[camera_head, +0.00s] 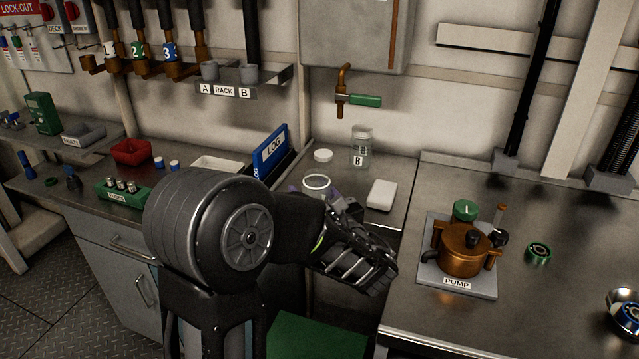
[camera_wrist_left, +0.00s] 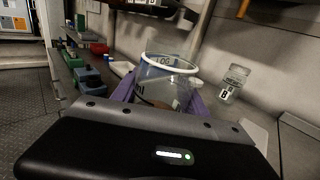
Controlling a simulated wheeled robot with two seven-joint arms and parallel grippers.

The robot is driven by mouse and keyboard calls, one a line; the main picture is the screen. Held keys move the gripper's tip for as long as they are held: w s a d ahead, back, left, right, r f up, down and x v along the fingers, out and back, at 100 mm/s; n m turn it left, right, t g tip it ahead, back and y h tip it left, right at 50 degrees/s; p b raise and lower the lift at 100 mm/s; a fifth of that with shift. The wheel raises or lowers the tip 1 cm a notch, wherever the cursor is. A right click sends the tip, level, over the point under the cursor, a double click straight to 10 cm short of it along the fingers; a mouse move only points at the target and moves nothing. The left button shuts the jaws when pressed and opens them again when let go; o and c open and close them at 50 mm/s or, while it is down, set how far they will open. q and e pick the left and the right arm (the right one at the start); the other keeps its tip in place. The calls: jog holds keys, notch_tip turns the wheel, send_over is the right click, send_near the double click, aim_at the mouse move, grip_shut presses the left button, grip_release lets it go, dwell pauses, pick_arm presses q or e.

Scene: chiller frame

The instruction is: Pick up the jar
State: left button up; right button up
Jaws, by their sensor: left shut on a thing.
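A clear open-topped jar with a white rim (camera_head: 316,182) is between the purple fingers of my left gripper (camera_head: 314,191), over the recessed counter section. In the left wrist view the jar (camera_wrist_left: 168,72) fills the middle, upright or nearly so, with a finger on each side. Its dark label marking is mostly hidden. I cannot tell whether its base touches the counter. A second clear jar marked B (camera_head: 361,148) stands by the wall, apart from the gripper; it also shows in the left wrist view (camera_wrist_left: 233,83). My right gripper is not in view.
A white round lid (camera_head: 323,155) lies left of jar B, and a white block (camera_head: 381,195) lies right of my gripper. A tap (camera_head: 362,99) juts out above. A blue log binder (camera_head: 270,153) stands left. A copper pump (camera_head: 463,248) sits on the right counter.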

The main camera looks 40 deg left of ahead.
pick_arm(q)
jog(key=shift+s+d+r, duration=0.1)
jog(key=shift+s+d, duration=0.1)
jog(key=shift+s, duration=0.4)
jog(key=shift+s+d, duration=0.15)
jog(key=shift+s, duration=0.4)
